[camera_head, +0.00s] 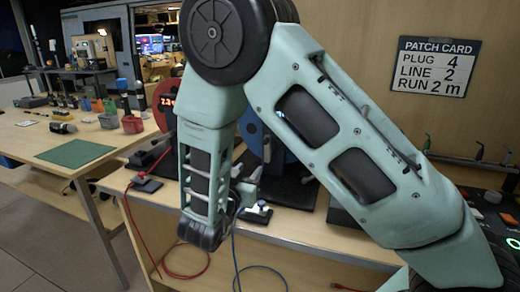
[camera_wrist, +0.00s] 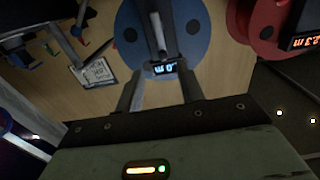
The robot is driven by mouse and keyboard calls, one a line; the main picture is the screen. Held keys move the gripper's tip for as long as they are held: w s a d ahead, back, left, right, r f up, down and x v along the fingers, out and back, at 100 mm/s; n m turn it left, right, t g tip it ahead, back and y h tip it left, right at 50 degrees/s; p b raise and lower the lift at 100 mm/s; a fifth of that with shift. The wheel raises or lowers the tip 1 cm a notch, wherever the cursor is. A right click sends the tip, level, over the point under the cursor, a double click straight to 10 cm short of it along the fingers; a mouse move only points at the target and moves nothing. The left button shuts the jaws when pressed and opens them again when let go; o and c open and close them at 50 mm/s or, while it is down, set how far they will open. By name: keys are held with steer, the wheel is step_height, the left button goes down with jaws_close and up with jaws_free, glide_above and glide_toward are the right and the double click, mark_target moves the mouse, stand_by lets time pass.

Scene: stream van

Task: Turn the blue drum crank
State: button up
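The blue drum (camera_wrist: 188,38) is a blue disc at the top middle of the wrist view. In the head view the blue drum (camera_head: 251,133) is mostly hidden behind my arm. A dark bar (camera_wrist: 154,32) crosses its face; I cannot tell if it is the crank or the stand. A small lit display (camera_wrist: 164,68) sits at the drum's edge. My gripper (camera_wrist: 158,80) is open, its two fingers apart and pointing at the drum, with no object visibly held. Whether a finger touches anything is unclear.
A red drum (camera_wrist: 262,22) with a lit display stands beside the blue one. Blue cable (camera_head: 234,250) and red cable (camera_head: 133,225) hang off the bench front. A patch card (camera_head: 435,66) is on the wall. A side table (camera_head: 30,140) with tools stands left.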

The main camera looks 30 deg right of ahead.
mark_target(267, 148)
steer(key=p+x, duration=0.1)
steer(key=x, duration=1.5)
steer(key=shift+w+d+p, duration=0.2)
steer(key=shift+d+p, duration=0.15)
steer(key=shift+p, duration=0.05)
jaws_close()
